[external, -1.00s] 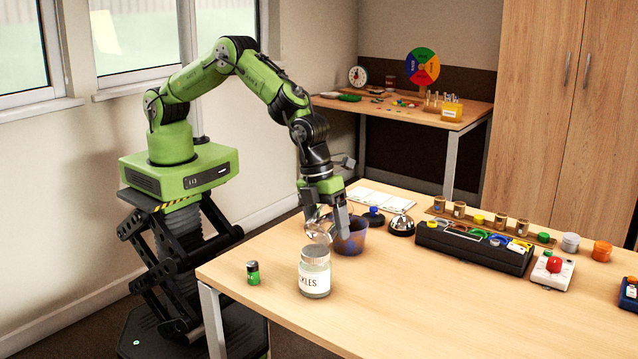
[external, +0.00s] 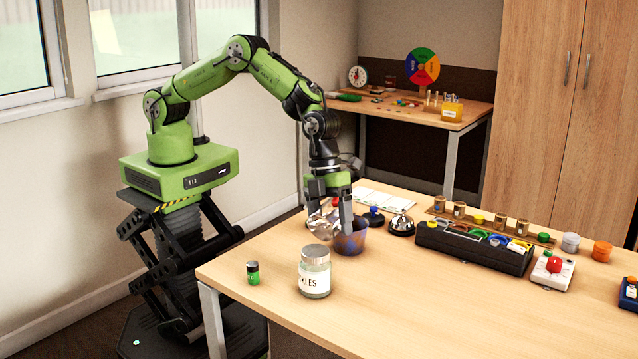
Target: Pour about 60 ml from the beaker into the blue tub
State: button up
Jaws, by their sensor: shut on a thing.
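My gripper (external: 332,214) is shut on the clear glass beaker (external: 319,224) and holds it above the table. The beaker is tilted and lies just left of the blue tub (external: 351,241), partly in front of or beside its rim. One finger overlaps the tub's rim in the picture. The tub stands upright on the table and looks dark blue with a brownish tint. I cannot tell the liquid level in the beaker or the tub, or whether any liquid is flowing.
A pickles jar (external: 314,272) stands close in front of the tub, and a green battery (external: 253,272) stands to its left. A bell (external: 401,226) and a blue-knobbed stamp (external: 374,217) are close at right. A black organiser (external: 472,247) lies farther right. The front right tabletop is clear.

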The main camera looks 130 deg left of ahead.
jog(key=shift+a+r+h, duration=0.2)
jog(key=shift+a+h, duration=0.1)
dwell(0.4)
jog(key=shift+a+r+h, duration=0.15)
jog(key=shift+r+h, duration=0.25)
jog(key=shift+h, duration=0.4)
dwell(0.4)
